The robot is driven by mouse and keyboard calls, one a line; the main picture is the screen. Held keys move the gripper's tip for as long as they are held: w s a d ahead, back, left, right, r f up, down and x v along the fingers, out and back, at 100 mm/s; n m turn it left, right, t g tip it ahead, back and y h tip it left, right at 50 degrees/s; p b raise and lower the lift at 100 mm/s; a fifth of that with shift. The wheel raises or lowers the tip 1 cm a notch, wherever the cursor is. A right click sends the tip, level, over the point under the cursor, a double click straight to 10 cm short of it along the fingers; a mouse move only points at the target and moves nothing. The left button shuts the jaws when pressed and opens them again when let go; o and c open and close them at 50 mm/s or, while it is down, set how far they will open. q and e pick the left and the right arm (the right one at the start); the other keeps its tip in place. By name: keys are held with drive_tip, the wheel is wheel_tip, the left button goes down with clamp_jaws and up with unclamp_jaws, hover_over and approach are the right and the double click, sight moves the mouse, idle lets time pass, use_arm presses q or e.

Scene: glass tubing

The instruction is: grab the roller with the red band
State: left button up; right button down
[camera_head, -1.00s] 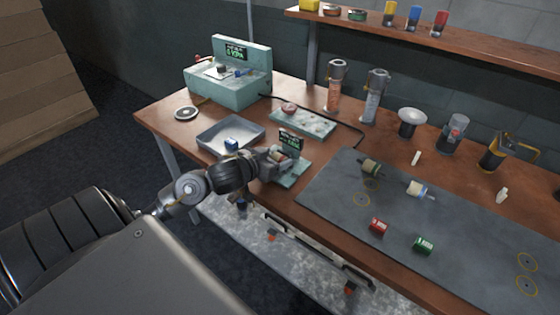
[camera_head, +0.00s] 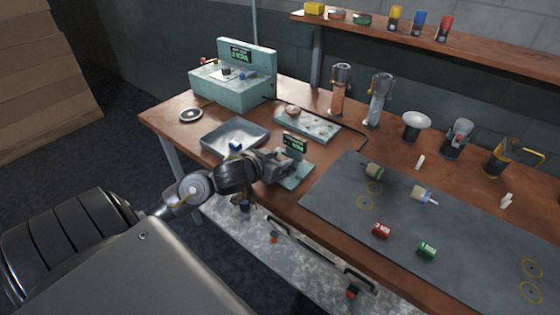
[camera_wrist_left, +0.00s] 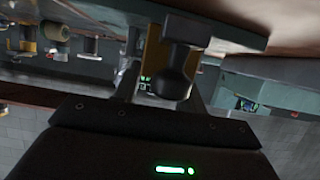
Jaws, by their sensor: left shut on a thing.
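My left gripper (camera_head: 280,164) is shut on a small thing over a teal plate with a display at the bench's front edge. In the left wrist view, a dark rod with a rounded end (camera_wrist_left: 172,80) sits between the fingers, apparently part of a roller. Its band colour cannot be made out. No red band shows clearly on either. My right gripper is not in view.
The teal display plate (camera_head: 297,180) is right under the gripper. A metal tray (camera_head: 262,128) holding a blue piece is to its left. A red spool (camera_head: 381,231) and a green spool (camera_head: 427,250) lie on the mat. Tall glass cylinders stand behind.

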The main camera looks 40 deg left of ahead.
use_arm(q)
drive_tip(key=shift+r, duration=0.55)
drive_tip(key=r+p, duration=0.1)
drive_tip(key=r, duration=0.1)
drive_tip(key=shift+s+a+r+p, duration=0.15)
drive_tip(key=shift+s+r+p, duration=0.05)
drive_tip(key=shift+r+p, duration=0.2)
drive_tip(key=s+a+r+p, duration=0.5)
drive_tip(key=s+r, duration=0.3)
drive_tip(key=s, duration=0.4)
drive_tip(key=shift+s+a+r, duration=0.15)
drive_tip(key=shift+a+r, duration=0.25)
